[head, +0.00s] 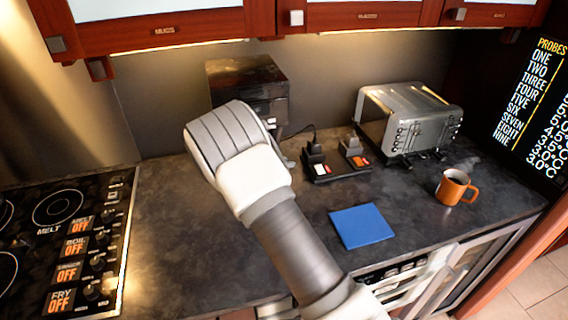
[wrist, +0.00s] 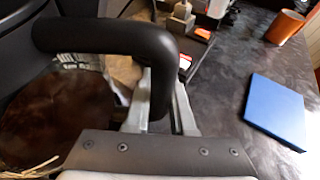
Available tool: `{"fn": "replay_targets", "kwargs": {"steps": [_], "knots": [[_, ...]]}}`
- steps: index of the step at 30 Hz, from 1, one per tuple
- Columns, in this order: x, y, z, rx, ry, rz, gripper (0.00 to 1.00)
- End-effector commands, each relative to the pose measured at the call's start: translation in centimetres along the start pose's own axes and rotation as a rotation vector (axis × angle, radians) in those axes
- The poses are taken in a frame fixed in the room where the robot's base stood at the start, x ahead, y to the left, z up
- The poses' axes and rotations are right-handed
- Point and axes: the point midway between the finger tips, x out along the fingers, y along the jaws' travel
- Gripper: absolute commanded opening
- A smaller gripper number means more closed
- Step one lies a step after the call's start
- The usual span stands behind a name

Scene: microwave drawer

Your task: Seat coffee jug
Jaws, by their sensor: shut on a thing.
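The coffee jug (wrist: 60,105) fills the left of the wrist view, with dark brown coffee showing through its side. Its thick black handle (wrist: 105,37) curves over to the right and down between the fingers. My gripper (wrist: 160,98) is shut on the downward part of the handle. In the head view the dark coffee machine (head: 262,78) stands against the back wall, and my wrist and forearm cover its lower front. The jug and fingertips are hidden behind my arm there, so I cannot tell whether the jug touches the machine's base.
A blue mat (head: 362,226) and an orange mug (head: 455,187) lie nearer the front. The hob (head: 65,235) is at left, with bare counter (head: 165,235) beside it.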

Motion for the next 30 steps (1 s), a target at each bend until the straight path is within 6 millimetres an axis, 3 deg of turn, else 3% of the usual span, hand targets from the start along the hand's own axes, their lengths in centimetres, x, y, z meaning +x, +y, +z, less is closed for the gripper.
{"fn": "replay_targets", "kwargs": {"steps": [30], "knots": [[0.36,0.09,-0.65,0.005,-0.004,0.001,0.00]]}}
